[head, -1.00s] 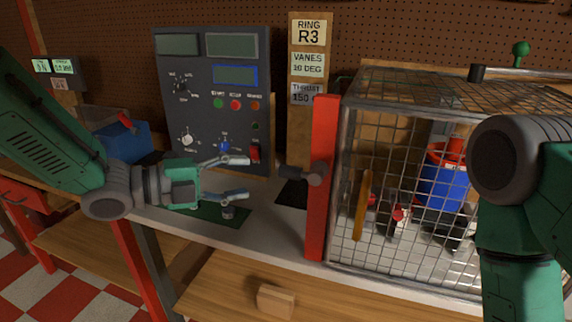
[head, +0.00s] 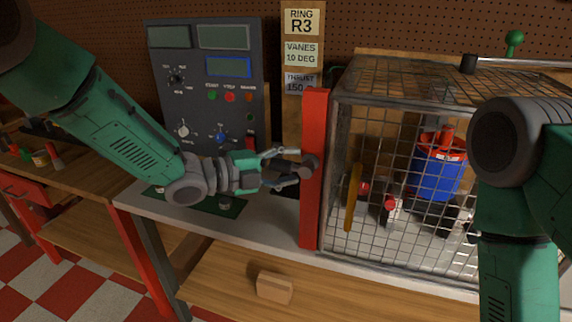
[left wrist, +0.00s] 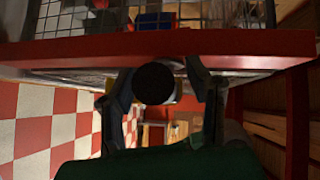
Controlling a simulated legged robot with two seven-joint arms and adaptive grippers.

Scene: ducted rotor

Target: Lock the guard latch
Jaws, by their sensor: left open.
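The guard latch is a dark grey round knob (head: 310,164) on the red upright post (head: 315,205) at the left edge of the wire guard cage (head: 400,130). In the head view my left gripper (head: 291,163) is open, its fingers at the left side of the knob. In the left wrist view the dark round end of the latch (left wrist: 153,83) shows between the two spread fingers, in front of the red post (left wrist: 160,45). I cannot tell whether either finger touches it. My right arm stands at the right; its gripper is out of view.
A blue and red rotor unit (head: 437,170) and an orange bar (head: 353,197) are seen through the mesh. A dark control panel (head: 207,90) stands behind my left arm. A wooden block (head: 274,287) lies on the lower shelf. The grey bench top (head: 265,228) is bare in front.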

